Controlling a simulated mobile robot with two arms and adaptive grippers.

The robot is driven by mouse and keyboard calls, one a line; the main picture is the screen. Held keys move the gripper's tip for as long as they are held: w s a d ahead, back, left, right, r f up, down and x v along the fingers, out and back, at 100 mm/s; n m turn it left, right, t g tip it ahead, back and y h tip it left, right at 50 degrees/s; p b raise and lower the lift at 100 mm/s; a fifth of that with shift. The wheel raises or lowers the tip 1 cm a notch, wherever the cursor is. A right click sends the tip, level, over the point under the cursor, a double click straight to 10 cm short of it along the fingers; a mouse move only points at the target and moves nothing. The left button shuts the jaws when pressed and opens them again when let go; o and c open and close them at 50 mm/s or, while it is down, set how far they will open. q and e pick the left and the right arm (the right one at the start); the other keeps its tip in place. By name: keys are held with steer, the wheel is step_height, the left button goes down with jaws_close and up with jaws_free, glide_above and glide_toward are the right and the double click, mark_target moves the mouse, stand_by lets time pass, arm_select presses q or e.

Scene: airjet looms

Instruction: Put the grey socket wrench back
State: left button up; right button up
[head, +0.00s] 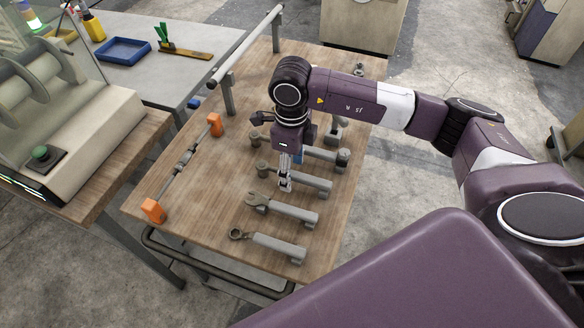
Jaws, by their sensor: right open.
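Several grey wrenches lie in a row on the wooden table (205,222). The one with a round, socket-like end (314,181) looks like the grey socket wrench, though the small size leaves some doubt. My right gripper (285,187) points down over its left-middle part and hides some of it. The jaws are open; whether they touch the wrench or straddle it, I cannot tell. Nearer lie an open-ended wrench (292,211) and a ring wrench (276,246). Behind, another grey tool (325,154) is partly covered by my right arm. My left gripper is not in view.
A thin rod tool with orange ends (214,124) lies along the table's left side. A pale rail (246,45) on posts runs above the back left. A grey bench with a blue tray (123,50) and a loom (75,140) stand at left. Bare wood lies left of the wrenches.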

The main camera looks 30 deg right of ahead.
steer(key=shift+r, duration=0.1)
steer(key=shift+r+p, duration=1.45)
steer(key=shift+r, duration=1.45)
steer(key=shift+r, duration=0.2)
step_height(320, 180, up, 12)
steer(key=shift+f, duration=0.2)
